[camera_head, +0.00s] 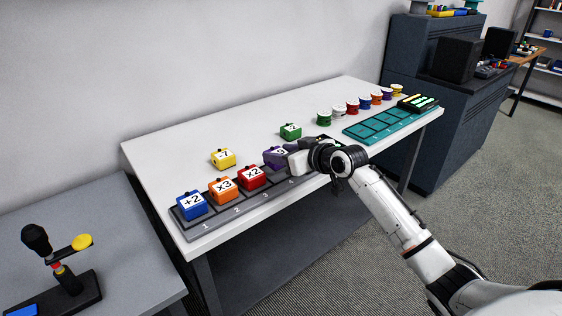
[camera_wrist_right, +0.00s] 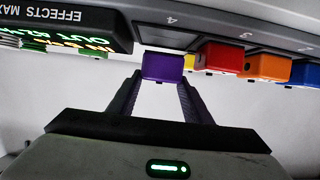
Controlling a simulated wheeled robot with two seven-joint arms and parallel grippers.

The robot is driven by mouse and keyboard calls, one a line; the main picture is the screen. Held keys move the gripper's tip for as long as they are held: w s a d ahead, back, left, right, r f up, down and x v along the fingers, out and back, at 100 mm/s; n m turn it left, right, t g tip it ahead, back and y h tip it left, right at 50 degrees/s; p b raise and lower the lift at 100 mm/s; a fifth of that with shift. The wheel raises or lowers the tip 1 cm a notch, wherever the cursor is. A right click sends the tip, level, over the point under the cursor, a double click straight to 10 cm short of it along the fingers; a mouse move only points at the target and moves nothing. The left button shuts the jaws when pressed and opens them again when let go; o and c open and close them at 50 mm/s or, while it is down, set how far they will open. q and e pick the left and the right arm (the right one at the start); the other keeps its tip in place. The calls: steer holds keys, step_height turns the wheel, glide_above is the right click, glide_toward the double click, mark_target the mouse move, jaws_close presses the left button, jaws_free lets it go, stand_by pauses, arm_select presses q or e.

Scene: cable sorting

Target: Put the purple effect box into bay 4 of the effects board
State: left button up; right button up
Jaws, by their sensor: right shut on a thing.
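The purple effect box (camera_head: 272,155) is held between the fingertips of my right gripper (camera_head: 288,157). In the right wrist view the purple box (camera_wrist_right: 162,67) sits between the two dark fingers (camera_wrist_right: 161,82). The effects board (camera_head: 221,228) lies along the table's front edge; the wrist view shows it upside down (camera_wrist_right: 190,38). The box is close to bay 4, whose number (camera_head: 291,184) shows past the red box. I cannot tell whether the box touches the board. My gripper and wrist partly hide the box and bay 4. My left gripper is not in view.
Blue (camera_head: 191,204), orange (camera_head: 223,190) and red (camera_head: 252,177) boxes fill bays 1 to 3. A yellow box (camera_head: 223,159) and a green box (camera_head: 290,132) stand behind on the white table (camera_head: 170,148). A teal tray (camera_head: 372,126) and several coloured spools (camera_head: 352,106) are farther right.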

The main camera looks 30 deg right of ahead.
steer(key=shift+f, duration=1.2)
steer(key=shift+f, duration=0.1)
steer(key=o, duration=1.2)
steer(key=shift+c, duration=0.2)
